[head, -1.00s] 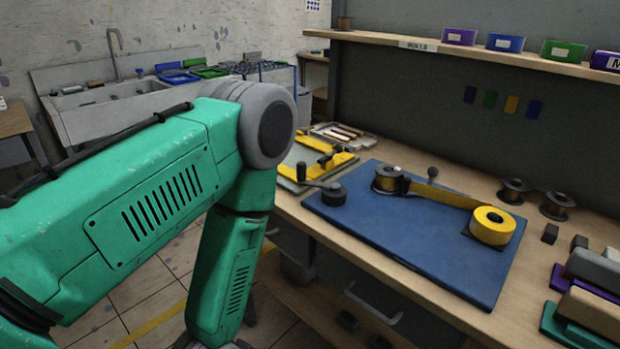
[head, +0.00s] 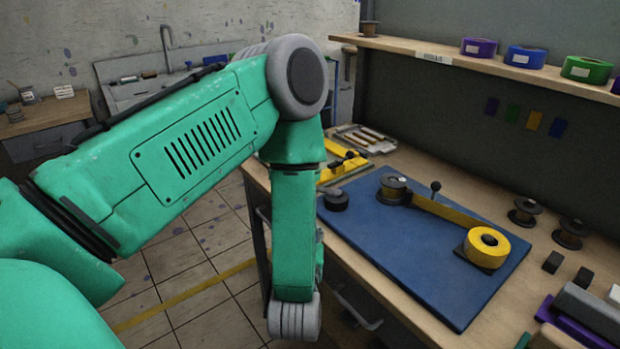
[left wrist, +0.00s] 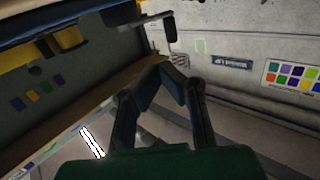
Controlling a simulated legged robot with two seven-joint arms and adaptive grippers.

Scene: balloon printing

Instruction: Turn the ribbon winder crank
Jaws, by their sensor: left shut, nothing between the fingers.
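The winder's dark round hub (head: 336,199) stands on the left corner of the blue board (head: 420,262). In the head view my left arm hides its crank. In the left wrist view the crank (left wrist: 171,30) appears as a dark bar with a handle near the top. My left gripper (left wrist: 168,70) is shut and empty, its fingertips apparently just short of the handle; contact cannot be told. It is out of sight in the head view. A yellow ribbon (head: 445,208) runs from a dark spool (head: 393,188) to a yellow roll (head: 487,246). My right gripper is not in view.
Empty dark spools (head: 525,211) and small dark blocks stand right of the board. A yellow fixture (head: 343,167) and a tray (head: 364,139) lie behind it. A shelf (head: 470,63) holds coloured rolls. The board's front part is clear.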

